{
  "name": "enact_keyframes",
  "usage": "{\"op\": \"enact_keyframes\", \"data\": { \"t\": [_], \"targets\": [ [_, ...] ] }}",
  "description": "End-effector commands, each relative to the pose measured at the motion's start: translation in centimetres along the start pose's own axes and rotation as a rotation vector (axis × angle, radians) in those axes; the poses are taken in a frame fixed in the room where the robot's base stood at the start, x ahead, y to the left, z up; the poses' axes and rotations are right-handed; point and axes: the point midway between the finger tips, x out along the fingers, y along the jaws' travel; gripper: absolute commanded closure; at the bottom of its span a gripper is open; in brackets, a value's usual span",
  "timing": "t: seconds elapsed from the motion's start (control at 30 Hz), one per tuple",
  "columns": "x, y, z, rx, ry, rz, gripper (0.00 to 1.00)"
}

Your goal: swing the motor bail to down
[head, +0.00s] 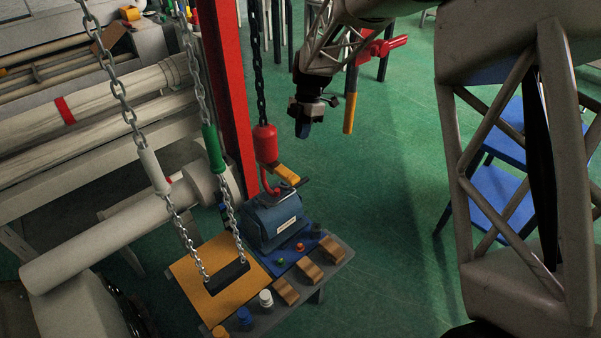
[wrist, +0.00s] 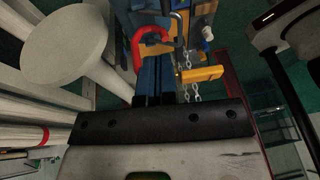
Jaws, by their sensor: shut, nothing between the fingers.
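The blue motor (head: 274,221) sits on the table, a pale label on its side. A red hook (head: 268,183) hangs just above it from a red hoist body (head: 265,143) on a dark chain. A yellow bar (head: 286,174) shows beside the hook; I cannot tell whether it belongs to the bail. In the wrist view the red hook (wrist: 137,47), a grey curved rod (wrist: 179,28) and the yellow bar (wrist: 202,74) lie beyond my fingers. My gripper (head: 302,129) is shut and empty, up and right of the motor, apart from it. The bail's position is unclear.
A red post (head: 227,90) stands left of the hoist. Two pale chains hang at left, one with a green sleeve (head: 214,148). Several small knobs and blocks line the table's front edge (head: 310,288). Large rollers (head: 110,235) fill the left. Green floor right of the table is open.

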Motion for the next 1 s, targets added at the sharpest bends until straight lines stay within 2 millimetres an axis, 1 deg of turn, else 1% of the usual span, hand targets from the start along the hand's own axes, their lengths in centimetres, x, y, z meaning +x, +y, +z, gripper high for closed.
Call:
{"op": "enact_keyframes", "data": {
  "t": [0.27,0.47,0.67,1.0],
  "targets": [
    [0.1,0.0,0.0,-0.001,0.0,0.001,1.0],
    [1.0,0.0,-0.1,-0.001,0.0,0.001,1.0],
    [3.1,0.0,-0.1,-0.002,0.001,0.0,1.0],
    [8.3,0.0,-0.1,-0.001,0.001,0.001,1.0]
  ]
}}
